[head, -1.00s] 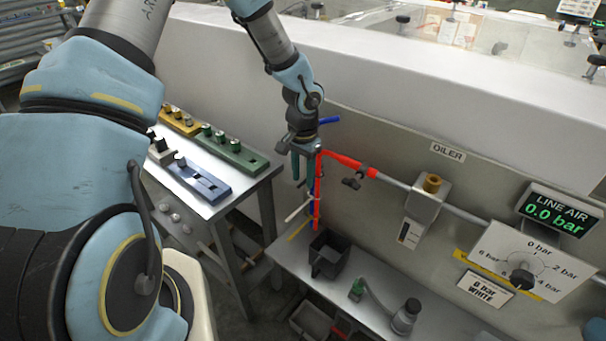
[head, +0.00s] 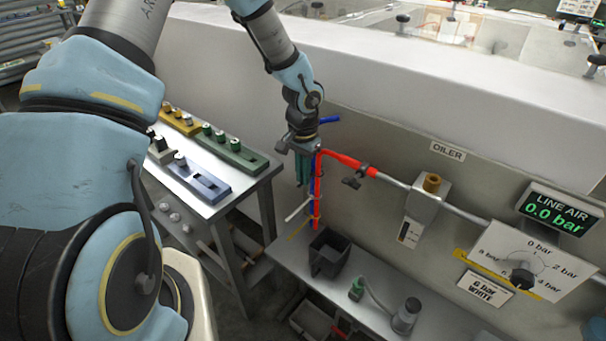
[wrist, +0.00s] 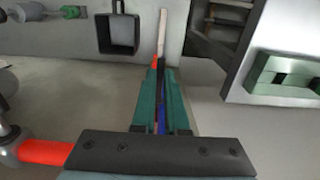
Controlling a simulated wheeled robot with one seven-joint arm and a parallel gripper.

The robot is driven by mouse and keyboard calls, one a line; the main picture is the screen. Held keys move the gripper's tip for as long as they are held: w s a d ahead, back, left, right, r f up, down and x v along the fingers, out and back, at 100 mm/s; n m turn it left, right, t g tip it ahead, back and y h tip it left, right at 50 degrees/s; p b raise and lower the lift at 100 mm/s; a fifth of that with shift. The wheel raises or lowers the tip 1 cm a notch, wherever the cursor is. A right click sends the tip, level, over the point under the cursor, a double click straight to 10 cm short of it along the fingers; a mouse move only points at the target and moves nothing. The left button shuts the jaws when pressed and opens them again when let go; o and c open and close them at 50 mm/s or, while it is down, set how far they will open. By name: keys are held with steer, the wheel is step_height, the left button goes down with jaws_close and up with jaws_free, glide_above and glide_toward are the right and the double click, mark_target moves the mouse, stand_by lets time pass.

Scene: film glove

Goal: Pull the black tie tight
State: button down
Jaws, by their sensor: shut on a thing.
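My gripper (head: 302,182) is pointed down beside the hanging red hose (head: 317,195) and blue hose (head: 311,190). Its teal fingers also show in the wrist view (wrist: 166,75), close together. A dark strip between them, which looks like the black tie (wrist: 161,83), is gripped there. The black tie's loop cannot be made out in the head view, where fingers and hoses cover it. A white tie (head: 298,211) and a yellow tie (head: 298,230) stick out to the left of the hoses, below the fingers.
A black open bin (head: 329,255) stands on the shelf below the hoses. A side table with blue (head: 199,180) and green (head: 236,155) racks is at left. The red hose bends right to the oiler pipe (head: 393,183). The line air display (head: 556,213) reads 0.0 bar.

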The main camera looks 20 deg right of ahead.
stand_by(0.7)
steer(key=shift+s+a+b, duration=0.3)
steer(key=shift+s+a, duration=0.15)
steer(key=shift+a, duration=0.35)
steer(key=shift+s+a+b, duration=0.3)
steer(key=shift+s+a, duration=0.15)
steer(key=shift+a, duration=0.35)
steer(key=shift+s+a+b, duration=0.3)
steer(key=shift+s+a, duration=0.15)
steer(key=shift+a, duration=0.35)
steer(key=c, duration=0.9)
jaws_free()
step_height(320, 180, up, 11)
steer(key=shift+f+b, duration=0.1)
steer(key=shift+b, duration=0.45)
